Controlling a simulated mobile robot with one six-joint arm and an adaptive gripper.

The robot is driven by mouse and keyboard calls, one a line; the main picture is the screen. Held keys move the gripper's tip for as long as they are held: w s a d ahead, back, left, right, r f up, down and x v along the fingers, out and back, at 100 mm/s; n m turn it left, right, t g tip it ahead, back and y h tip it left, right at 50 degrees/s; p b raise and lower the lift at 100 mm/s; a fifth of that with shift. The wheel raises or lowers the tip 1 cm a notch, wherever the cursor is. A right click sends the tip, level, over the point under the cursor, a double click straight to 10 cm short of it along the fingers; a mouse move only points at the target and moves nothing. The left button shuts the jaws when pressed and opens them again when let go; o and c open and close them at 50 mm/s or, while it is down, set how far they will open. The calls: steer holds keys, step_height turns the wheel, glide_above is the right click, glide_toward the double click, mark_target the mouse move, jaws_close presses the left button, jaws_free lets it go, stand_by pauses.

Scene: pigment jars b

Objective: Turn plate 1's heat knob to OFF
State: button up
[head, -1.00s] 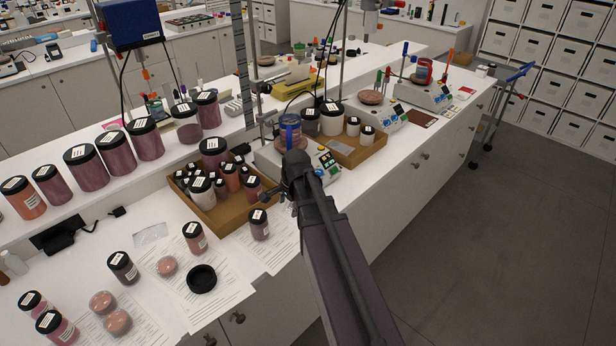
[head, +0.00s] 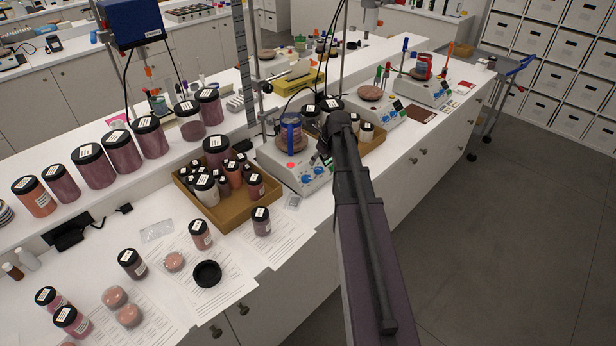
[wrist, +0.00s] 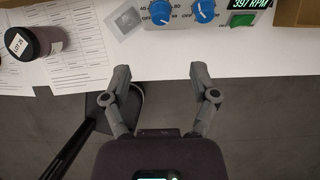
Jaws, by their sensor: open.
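The nearest hot plate (head: 268,154) stands on the bench in the head view, with a blue-banded jar (head: 291,134) on top and a red light on its front. In the wrist view its front panel (wrist: 185,28) shows at the top edge. It has a left blue knob (wrist: 161,12), a right blue knob (wrist: 205,10), a green switch and a display reading about 397 RPM. I cannot tell which knob is heat; the upper panel is cut off. My gripper (wrist: 160,74) is open and empty, its fingertips short of the panel and apart from both knobs.
A cardboard tray of jars (head: 228,218) stands left of the plate, and another box (head: 374,142) stands right. Two more hot plates (head: 376,112) (head: 418,92) stand farther along. A dark jar (wrist: 33,43) stands on paper at left in the wrist view. The aisle floor is clear.

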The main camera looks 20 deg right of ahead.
mark_target(308, 178)
steer(key=shift+f, duration=0.1)
stand_by(0.4)
steer(key=b+x, duration=1.2)
steer(key=x, duration=0.1)
steer(key=shift+w+f+b, duration=0.15)
steer(key=shift+f+b, duration=0.15)
steer(key=shift+b, duration=0.1)
stand_by(0.4)
jaws_close()
